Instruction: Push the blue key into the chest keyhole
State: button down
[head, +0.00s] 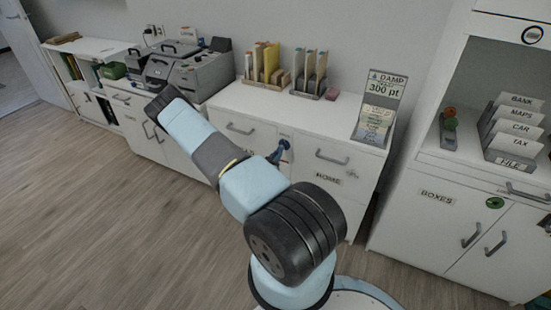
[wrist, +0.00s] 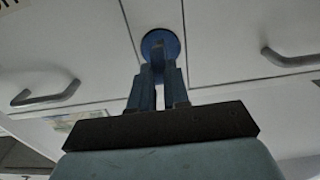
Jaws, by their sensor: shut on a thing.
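The blue key (wrist: 160,40) shows in the wrist view as a round blue head between my fingertips, against the white chest front. In the head view it is a small blue shape (head: 284,144) at the front of the white chest (head: 330,134). My gripper (wrist: 160,70) is shut on the key, its two fingers pointing at the chest front. The keyhole is hidden behind the key and fingers, so I cannot tell how deep the key sits. My arm hides part of the chest in the head view.
Drawer handles (wrist: 45,94) and (wrist: 290,58) stick out on both sides of the gripper. A tall white cabinet (head: 450,206) stands at right. The wooden floor (head: 80,200) at left is clear.

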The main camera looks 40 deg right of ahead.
jog(key=shift+x, duration=1.3)
jog(key=c, duration=1)
grip_release()
jog(key=shift+c, duration=0.2)
jog(key=v, duration=1.4)
jog(key=shift+f, duration=0.1)
